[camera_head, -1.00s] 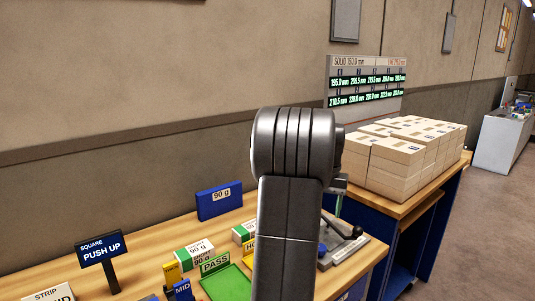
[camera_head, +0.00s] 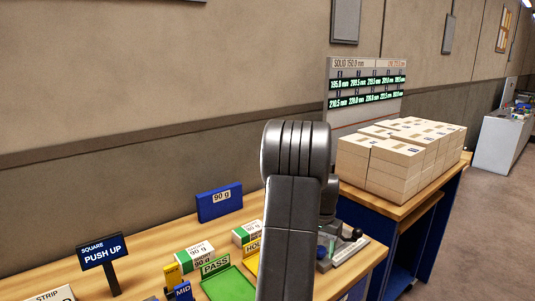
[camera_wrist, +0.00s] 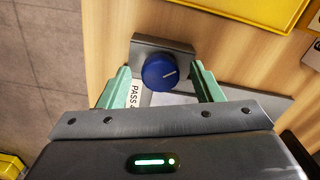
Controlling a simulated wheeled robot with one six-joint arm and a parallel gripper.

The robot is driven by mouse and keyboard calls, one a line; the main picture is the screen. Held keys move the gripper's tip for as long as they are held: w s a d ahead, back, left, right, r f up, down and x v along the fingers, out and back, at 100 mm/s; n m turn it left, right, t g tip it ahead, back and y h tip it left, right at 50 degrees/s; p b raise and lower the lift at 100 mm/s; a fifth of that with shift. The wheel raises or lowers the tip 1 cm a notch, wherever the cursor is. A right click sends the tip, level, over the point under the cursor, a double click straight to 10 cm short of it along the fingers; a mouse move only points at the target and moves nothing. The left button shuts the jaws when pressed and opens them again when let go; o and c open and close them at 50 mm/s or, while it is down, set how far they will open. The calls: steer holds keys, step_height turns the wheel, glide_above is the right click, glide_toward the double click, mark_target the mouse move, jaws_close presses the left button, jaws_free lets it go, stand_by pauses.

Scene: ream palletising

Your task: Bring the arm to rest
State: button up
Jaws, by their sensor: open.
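My gripper (camera_wrist: 162,92) shows in the wrist view with its two green fingers spread apart and nothing between them that it holds. A blue round knob (camera_wrist: 159,73) on a grey metal block (camera_wrist: 178,46) lies beyond and between the fingertips; I cannot tell the exact gap. Part of a grey device with a dark handle (camera_head: 350,238) shows on the bench just right of my arm.
The wooden bench (camera_head: 150,250) carries a green PASS tray (camera_head: 228,283), paper reams (camera_head: 194,258), a blue 90 g box (camera_head: 219,202) and a PUSH UP sign (camera_head: 101,251). Stacked cartons (camera_head: 395,165) fill much of the right table. A lit display board (camera_head: 367,88) stands behind.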

steer(key=m, duration=0.4)
steer(key=shift+m, duration=0.4)
steer(key=shift+w+r+m, duration=0.1)
steer(key=shift+r+m, duration=0.2)
step_height(320, 180, up, 12)
steer(key=shift+r+b, duration=0.2)
steer(key=shift+b, duration=0.2)
steer(key=shift+r, duration=0.1)
